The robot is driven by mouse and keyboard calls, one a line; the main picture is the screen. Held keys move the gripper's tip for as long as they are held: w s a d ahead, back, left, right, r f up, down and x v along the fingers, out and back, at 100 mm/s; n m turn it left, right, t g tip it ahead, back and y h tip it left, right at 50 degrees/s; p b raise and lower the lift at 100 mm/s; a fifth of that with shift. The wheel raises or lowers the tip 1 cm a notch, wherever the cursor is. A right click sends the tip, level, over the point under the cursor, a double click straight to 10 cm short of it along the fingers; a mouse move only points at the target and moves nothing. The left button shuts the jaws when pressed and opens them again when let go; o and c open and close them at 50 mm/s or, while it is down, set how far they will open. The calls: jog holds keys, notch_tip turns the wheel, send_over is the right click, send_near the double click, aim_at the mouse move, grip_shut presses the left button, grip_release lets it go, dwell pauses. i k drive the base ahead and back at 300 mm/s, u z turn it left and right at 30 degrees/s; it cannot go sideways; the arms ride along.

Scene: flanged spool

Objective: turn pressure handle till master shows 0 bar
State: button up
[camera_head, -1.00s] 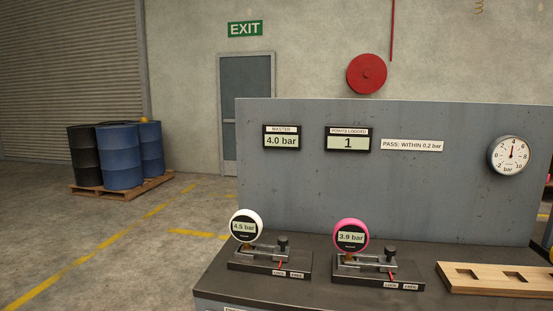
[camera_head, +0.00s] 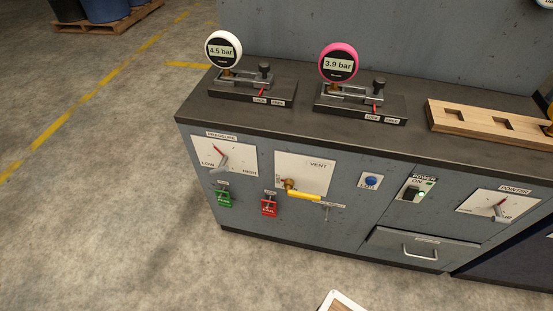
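The pressure handle (camera_head: 220,162) is a grey lever with a red pointer on a white plate (camera_head: 240,156) at the left of the bench front. The plate reads LOW at left and HIGH at right; the red pointer tilts up and left. The master display is out of view now; a second ago it read 4.0 bar. On the bench top, a white gauge (camera_head: 223,50) reads 4.5 bar and a pink gauge (camera_head: 338,63) reads 3.9 bar, each on a clamp stand. My gripper is not in view.
Right of the pressure plate are a vent valve with a yellow lever (camera_head: 304,195), a blue button (camera_head: 371,181), a lit power switch (camera_head: 413,190) and another dial (camera_head: 498,210). The floor in front and left looks clear.

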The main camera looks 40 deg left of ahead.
aim_at(222, 168)
jog(key=z, duration=0.35)
jog(key=k, duration=1.15)
jog(key=u, duration=1.1)
jog(key=i, duration=0.5)
jog(key=u, duration=0.05)
